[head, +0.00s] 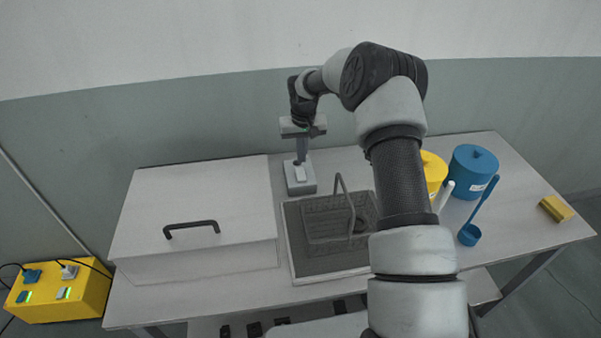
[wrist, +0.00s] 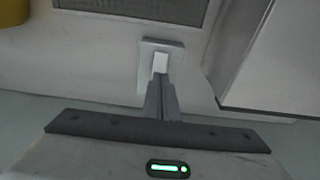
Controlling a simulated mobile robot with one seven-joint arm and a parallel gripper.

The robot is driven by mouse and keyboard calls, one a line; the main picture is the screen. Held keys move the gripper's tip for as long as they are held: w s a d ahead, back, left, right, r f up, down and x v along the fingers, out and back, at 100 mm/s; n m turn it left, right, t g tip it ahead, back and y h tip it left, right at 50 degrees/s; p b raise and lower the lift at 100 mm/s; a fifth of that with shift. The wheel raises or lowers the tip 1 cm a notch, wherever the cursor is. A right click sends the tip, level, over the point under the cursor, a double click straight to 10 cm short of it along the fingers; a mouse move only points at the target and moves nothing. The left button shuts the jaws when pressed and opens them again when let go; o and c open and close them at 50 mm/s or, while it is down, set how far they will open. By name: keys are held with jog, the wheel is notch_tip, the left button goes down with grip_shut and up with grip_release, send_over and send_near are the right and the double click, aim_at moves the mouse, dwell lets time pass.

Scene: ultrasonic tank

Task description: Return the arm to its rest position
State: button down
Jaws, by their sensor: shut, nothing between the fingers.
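My arm reaches up and over the table in the head view. My gripper (head: 301,161) points down at the back of the table, its fingers together with nothing between them. Below its tips stands a small grey box with a white rocker or button (head: 300,174). In the wrist view my gripper (wrist: 161,80) shows its two fingers closed, their tips close to the white button (wrist: 160,62). I cannot tell whether they touch it.
A large white lidded tank (head: 190,205) with a black handle stands left. Blue (head: 473,170) and yellow (head: 432,170) canisters, a blue ladle (head: 470,234) and a yellow sponge (head: 556,208) are right. A yellow socket box (head: 55,297) is far left.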

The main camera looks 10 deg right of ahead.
jog(key=s+r+t, duration=0.1)
jog(key=s+r, duration=0.4)
jog(key=r, duration=0.3)
jog(key=s+r+h, duration=0.1)
jog(key=s+r, duration=0.4)
jog(key=r, duration=0.4)
jog(key=s+r+t, duration=0.1)
jog(key=s+r, duration=0.4)
jog(key=r, duration=0.3)
jog(key=s+r+t, duration=0.1)
jog(key=s+r, duration=0.1)
jog(key=s, duration=1.1)
jog(key=s+r+y, duration=0.1)
jog(key=s+r, duration=0.1)
jog(key=s, duration=1.1)
jog(key=shift+s+r+t, duration=0.25)
jog(key=shift+s+t, duration=0.15)
